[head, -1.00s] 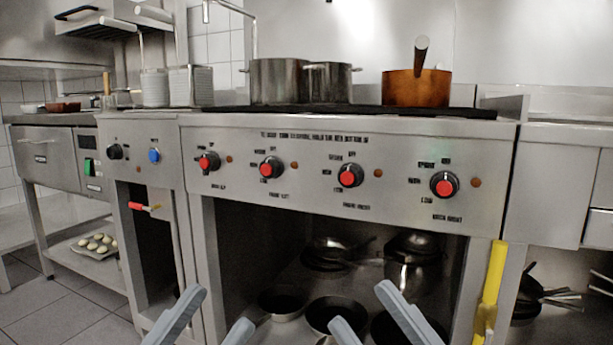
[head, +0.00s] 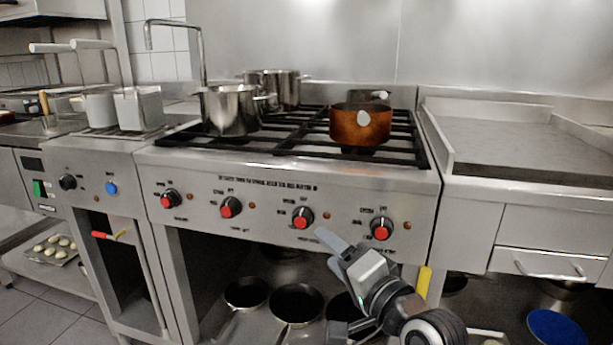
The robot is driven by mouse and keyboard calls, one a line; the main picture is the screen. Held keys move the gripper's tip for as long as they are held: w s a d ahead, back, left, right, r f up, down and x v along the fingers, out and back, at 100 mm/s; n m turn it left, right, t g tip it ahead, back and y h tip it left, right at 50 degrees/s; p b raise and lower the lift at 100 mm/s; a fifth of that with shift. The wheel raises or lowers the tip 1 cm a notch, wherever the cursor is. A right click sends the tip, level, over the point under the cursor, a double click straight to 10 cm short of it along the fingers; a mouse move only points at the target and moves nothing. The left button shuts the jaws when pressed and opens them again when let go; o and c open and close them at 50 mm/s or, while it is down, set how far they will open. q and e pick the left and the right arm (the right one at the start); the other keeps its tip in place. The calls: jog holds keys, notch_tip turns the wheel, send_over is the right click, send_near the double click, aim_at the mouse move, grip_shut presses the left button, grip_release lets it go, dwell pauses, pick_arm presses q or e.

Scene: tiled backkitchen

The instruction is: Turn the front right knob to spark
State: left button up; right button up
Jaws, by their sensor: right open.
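The stove's front panel (head: 200,212) carries a row of black knobs with red faces. The third knob from the left (head: 302,222), whose label reads as front right in the earlier view, has a small orange light to its right. My right gripper (head: 330,282) is open and empty, below and slightly right of this knob, and looks apart from it. Its upper finger ends just under the knob's right side. The rightmost knob (head: 381,232) is above the gripper's body. The exact knob setting is too small to read. My left gripper is out of view.
A copper pot (head: 345,125) and two steel pots, the nearer one at the left (head: 228,112), stand on the black grates. A yellow handle (head: 424,282) stands right of my gripper. Pans (head: 297,303) lie on the shelf below. Space before the panel's left half is clear.

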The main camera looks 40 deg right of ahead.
jog(key=s+d+m+g+p, duration=0.2)
jog(key=d+m, duration=0.1)
jog(key=b, duration=0.3)
send_near(306, 222)
jog(key=shift+h, duration=0.4)
jog(key=w, duration=0.2)
jog(key=w+f, duration=0.1)
jog(key=w, duration=0.5)
jog(key=shift+d+f, duration=0.15)
jog(key=shift+f, duration=0.1)
jog(key=shift+w, duration=0.5)
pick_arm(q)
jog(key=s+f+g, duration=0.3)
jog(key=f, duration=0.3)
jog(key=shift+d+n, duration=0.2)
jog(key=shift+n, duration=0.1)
